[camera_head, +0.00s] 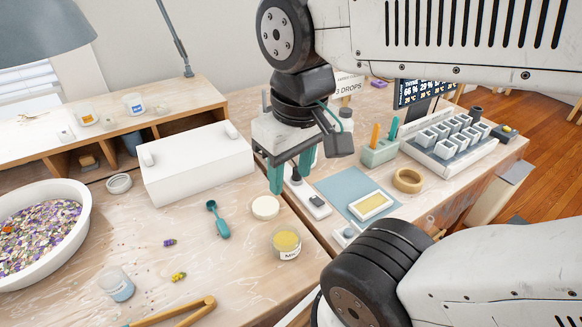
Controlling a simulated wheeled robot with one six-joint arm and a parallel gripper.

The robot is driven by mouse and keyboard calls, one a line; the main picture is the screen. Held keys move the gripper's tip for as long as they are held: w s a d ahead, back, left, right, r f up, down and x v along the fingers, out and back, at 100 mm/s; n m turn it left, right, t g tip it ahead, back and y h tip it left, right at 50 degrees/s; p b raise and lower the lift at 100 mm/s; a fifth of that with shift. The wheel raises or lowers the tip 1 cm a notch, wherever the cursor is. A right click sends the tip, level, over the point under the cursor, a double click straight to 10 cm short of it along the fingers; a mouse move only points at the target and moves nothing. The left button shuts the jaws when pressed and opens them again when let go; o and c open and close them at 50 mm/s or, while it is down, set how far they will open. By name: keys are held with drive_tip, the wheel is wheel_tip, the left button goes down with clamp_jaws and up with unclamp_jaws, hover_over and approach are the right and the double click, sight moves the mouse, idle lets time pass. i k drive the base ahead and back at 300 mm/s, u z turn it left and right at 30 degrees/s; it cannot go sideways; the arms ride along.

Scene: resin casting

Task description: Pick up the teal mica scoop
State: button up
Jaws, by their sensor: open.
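The teal mica scoop (221,226) lies flat on the wooden table, left of a round pale lid. Its round bowl end points away toward the white box and its wider end points toward the front. My gripper (290,178) has teal fingers and hangs pointing down, to the right of the scoop and higher up in the picture. It is open, and nothing shows between its fingers. The jar of yellow mica (287,243) stands to the right of the scoop, and the pale lid (265,207) lies between them. Nothing covers the scoop.
A white box (198,165) stands behind the scoop. A large white bowl of dried petals (38,230) is at the left. Wooden tongs (180,315) and a small jar (117,285) lie near the front. A blue mat (343,190) is at the right. Table around the scoop is mostly clear.

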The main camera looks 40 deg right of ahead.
sight(211, 205)
drive_tip(key=k, duration=0.5)
drive_tip(key=u, duration=2.45)
drive_tip(key=i, duration=2.35)
drive_tip(key=z, duration=3.5)
